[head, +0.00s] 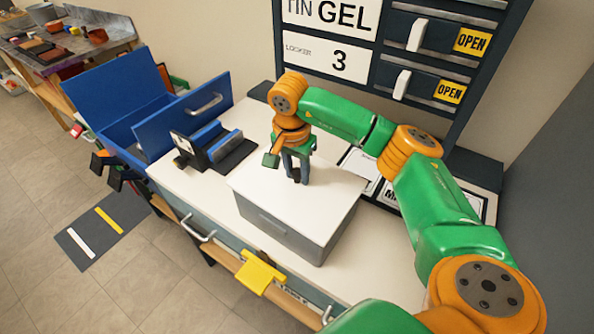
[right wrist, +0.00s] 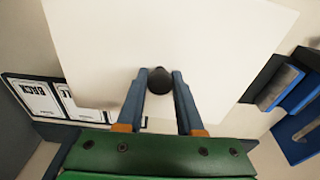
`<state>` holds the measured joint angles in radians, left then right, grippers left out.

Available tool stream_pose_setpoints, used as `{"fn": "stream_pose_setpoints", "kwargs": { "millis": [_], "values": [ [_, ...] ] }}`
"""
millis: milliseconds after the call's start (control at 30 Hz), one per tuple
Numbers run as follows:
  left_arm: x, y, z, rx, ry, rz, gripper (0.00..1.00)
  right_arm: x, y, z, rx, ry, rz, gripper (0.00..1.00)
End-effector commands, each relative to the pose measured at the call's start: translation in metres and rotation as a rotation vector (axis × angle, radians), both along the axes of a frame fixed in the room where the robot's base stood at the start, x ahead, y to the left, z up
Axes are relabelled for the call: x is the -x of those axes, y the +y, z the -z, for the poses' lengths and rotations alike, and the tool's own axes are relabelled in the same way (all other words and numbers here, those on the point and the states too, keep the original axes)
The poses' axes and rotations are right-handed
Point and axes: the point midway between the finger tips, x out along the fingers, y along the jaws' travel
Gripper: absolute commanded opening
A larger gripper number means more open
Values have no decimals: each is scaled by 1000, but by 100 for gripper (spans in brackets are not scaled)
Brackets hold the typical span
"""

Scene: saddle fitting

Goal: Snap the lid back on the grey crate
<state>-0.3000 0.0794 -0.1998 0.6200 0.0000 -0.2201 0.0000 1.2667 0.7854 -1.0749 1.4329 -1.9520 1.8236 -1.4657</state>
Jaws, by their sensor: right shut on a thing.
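The grey crate (head: 283,232) stands on the white worktop, its long side facing the front left. The white lid (head: 262,193) lies over its top and looks level with the rim; I cannot tell whether it is snapped down or slightly raised. My right gripper (head: 296,180) points down at the lid's middle. In the right wrist view, the fingers of my right gripper (right wrist: 160,80) are shut on the lid's dark round knob (right wrist: 160,82), with the white lid (right wrist: 215,45) spread beneath. My left gripper does not show.
A blue open box (head: 125,115) and a dark stand with a blue block (head: 215,145) are left of the crate. A locker rack (head: 400,60) rises behind. Printed cards (head: 360,165) lie behind the crate. A yellow piece (head: 258,275) hangs at the front edge.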

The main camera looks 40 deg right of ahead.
Motion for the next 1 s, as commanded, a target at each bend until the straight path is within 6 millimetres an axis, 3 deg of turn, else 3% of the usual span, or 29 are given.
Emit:
{"fn": "stream_pose_setpoints", "kwargs": {
  "millis": [867, 900, 1000],
  "values": [
    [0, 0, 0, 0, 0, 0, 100, 0, 0, 3, 0, 0, 0, 0],
    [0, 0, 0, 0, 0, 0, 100, 0, 0, 3, 0, 0, 0, 38],
    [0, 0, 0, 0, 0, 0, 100, 0, 0, 3, 0, 0, 0, 66]
  ]
}}
